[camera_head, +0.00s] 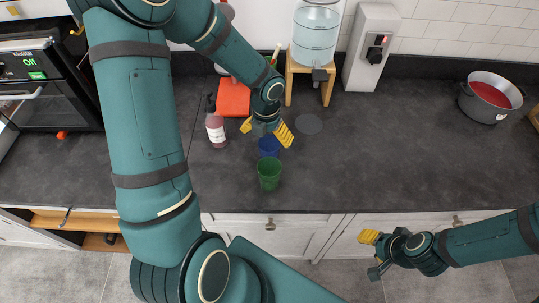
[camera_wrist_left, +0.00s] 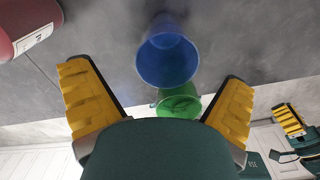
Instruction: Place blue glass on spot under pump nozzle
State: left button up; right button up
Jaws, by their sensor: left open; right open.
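The blue glass (camera_head: 268,147) stands upright on the dark counter, just behind the green glass (camera_head: 269,174). My left gripper (camera_head: 266,131) is open above and just behind the blue glass, its yellow fingers spread. In the left wrist view the blue glass (camera_wrist_left: 167,62) shows ahead, between and beyond the open fingers (camera_wrist_left: 155,75), not visibly gripped. The green glass (camera_wrist_left: 178,102) shows below it there. A round dark grey spot (camera_head: 308,124) lies right of my left gripper, in front of a water dispenser (camera_head: 316,35) with a spout (camera_head: 320,75). My right gripper (camera_head: 373,253) is open and empty, low over the floor.
A reddish labelled bottle (camera_head: 216,132) stands left of my left gripper, near an orange-red board (camera_head: 233,98). A wooden stand (camera_head: 290,88) holds the dispenser, with a grey box (camera_head: 372,48) beside it. A pot (camera_head: 490,97) stands far right.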

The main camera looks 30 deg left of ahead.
aim_at(269, 149)
pick_arm(q)
jog(key=shift+w+d+f+b, duration=0.1)
jog(key=shift+d+f+b, duration=0.15)
jog(key=shift+f, duration=1.25)
jog(key=shift+d+f+b, duration=0.1)
jog(key=shift+f+b, duration=0.1)
jog(key=shift+f, duration=1.3)
jog(key=shift+c, duration=0.3)
jog(key=c, duration=1.3)
